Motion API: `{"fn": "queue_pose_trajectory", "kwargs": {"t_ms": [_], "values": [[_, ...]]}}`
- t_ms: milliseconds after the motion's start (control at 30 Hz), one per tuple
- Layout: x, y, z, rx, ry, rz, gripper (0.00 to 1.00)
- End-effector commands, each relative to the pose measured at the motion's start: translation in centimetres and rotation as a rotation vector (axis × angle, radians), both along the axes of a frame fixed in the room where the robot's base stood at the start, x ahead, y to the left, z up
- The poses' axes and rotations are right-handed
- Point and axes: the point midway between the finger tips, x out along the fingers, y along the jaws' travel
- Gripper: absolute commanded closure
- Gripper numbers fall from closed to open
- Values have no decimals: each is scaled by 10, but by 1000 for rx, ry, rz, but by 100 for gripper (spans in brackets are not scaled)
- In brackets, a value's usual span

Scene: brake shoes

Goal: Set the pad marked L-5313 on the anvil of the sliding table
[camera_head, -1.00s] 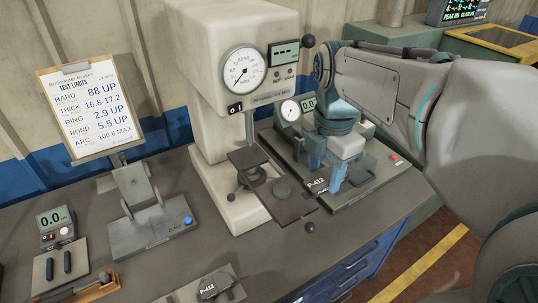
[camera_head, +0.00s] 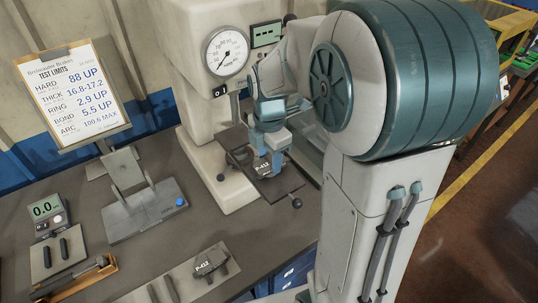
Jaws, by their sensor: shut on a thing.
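My gripper (camera_head: 270,153), with blue fingers, is shut on a dark pad (camera_head: 263,169) whose white mark looks like P-412. It holds the pad over the sliding table (camera_head: 287,186), a dark plate with a ball knob in front of the press. I cannot tell whether the pad touches the table. The anvil is hidden behind the gripper and pad. A second dark pad (camera_head: 210,263) lies on a grey plate at the front of the bench; its small mark also looks like P-412. I can read L-5313 on neither pad.
The press (camera_head: 190,70) with its round dial stands behind. A grey fixture with a blue button (camera_head: 145,210), a limits board (camera_head: 75,95) and a small meter (camera_head: 48,215) are at left. My arm hides the right side of the bench.

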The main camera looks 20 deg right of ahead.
Motion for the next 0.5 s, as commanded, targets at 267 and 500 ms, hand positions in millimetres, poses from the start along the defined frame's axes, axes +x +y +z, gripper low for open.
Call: {"fn": "queue_pose_trajectory", "kwargs": {"t_ms": [267, 500], "values": [[0, 0, -5, -1, -1, 0, 84], [0, 0, -9, -1, -1, 0, 39]]}}
